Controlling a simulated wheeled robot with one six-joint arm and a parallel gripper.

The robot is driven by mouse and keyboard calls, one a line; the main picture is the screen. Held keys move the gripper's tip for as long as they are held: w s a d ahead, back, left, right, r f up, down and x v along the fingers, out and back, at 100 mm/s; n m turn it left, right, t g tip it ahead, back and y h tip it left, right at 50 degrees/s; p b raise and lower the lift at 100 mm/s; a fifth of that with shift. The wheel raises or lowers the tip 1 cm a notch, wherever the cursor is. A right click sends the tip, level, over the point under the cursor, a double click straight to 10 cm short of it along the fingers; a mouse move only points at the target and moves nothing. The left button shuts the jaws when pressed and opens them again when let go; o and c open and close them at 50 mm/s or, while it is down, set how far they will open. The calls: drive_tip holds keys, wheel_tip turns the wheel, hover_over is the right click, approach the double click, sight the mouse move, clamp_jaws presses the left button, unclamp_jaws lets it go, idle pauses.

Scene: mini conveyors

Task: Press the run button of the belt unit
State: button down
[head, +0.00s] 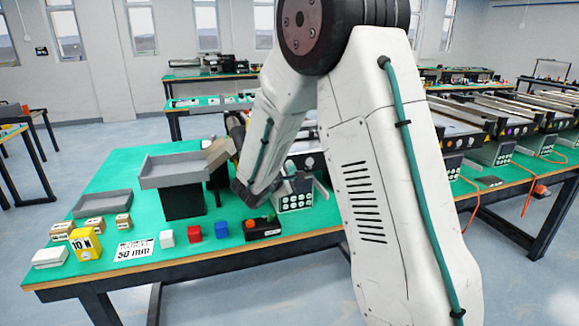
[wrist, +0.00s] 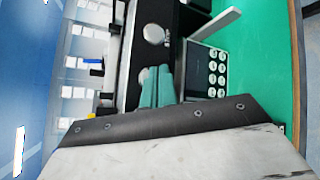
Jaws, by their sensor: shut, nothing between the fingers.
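The belt unit (wrist: 133,60) is a dark unit in the wrist view, with a pale round part (wrist: 153,34) on its side. Another pale round part is partly hidden behind my fingertips. A control panel (wrist: 195,62) with several white round buttons (wrist: 213,66) stands to their right. My gripper (wrist: 157,72) is shut and empty, its teal fingers pointing at the unit's side; I cannot tell whether they touch it. In the head view the panel (head: 297,200) shows beside my wrist, and my arm hides much of the unit. I cannot tell which button is run.
A small black box (head: 263,231) with an orange part on top stands at the table's front.

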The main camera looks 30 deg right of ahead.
drive_tip(key=shift+w, duration=0.1)
idle(0.6)
drive_tip(key=shift+w+d, duration=0.15)
drive_tip(key=shift+w, duration=0.15)
drive_tip(key=shift+w+d, duration=0.1)
drive_tip(key=shift+w, duration=0.3)
idle(0.5)
drive_tip(key=shift+s, duration=0.1)
drive_tip(key=shift+s+a, duration=0.25)
drive_tip(key=shift+s, duration=0.45)
drive_tip(key=shift+s+a, duration=0.25)
drive_tip(key=shift+s, duration=0.55)
drive_tip(key=shift+s+a, duration=0.2)
drive_tip(key=shift+s, duration=0.6)
drive_tip(key=shift+s+a, duration=0.25)
drive_tip(key=shift+s, duration=0.55)
